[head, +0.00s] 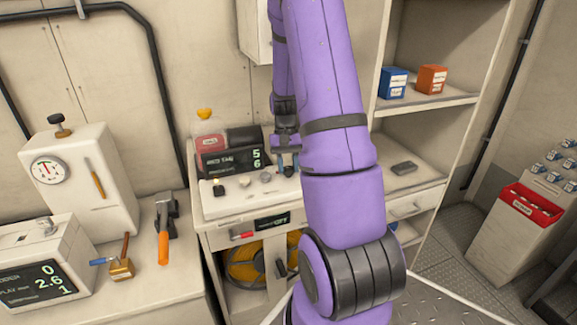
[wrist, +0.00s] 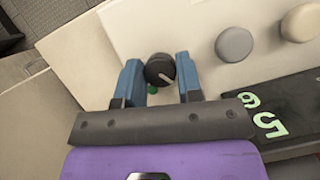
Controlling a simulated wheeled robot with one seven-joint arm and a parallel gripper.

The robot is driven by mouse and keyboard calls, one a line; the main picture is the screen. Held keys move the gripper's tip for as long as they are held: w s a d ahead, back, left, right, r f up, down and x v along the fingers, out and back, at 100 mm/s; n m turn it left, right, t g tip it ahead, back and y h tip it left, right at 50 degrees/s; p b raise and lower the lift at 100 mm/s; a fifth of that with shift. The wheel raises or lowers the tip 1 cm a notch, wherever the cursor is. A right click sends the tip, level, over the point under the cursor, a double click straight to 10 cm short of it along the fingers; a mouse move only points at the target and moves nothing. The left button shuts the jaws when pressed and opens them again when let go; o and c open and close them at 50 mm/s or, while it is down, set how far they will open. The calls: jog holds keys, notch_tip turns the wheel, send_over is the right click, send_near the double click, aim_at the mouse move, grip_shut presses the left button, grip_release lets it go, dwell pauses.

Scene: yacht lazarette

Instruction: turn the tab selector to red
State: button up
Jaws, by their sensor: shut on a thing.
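The tab selector, a dark round knob (wrist: 159,69) with a pale pointer line, sits at one end of a row of knobs on a pale panel. In the wrist view its pointer slants to the lower right. A green dot (wrist: 152,89) lies beside its lower edge; no red mark shows. My gripper (wrist: 158,63) has one blue finger on each side of the knob and is shut on it. In the head view my gripper (head: 286,167) is at the right end of the panel, and it and my arm hide the knob.
The dark display (head: 232,158) reading 5 and 6 stands behind the panel. Open shelves (head: 425,101) are to the right, with a blue box (head: 392,84) and an orange box (head: 432,79).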

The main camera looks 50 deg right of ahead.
jog(key=shift+n+h, duration=0.3)
jog(key=shift+n, duration=0.3)
jog(key=o, duration=0.9)
jog(key=shift+w+r, duration=0.1)
jog(key=v, duration=0.7)
jog(key=shift+w+r, duration=0.15)
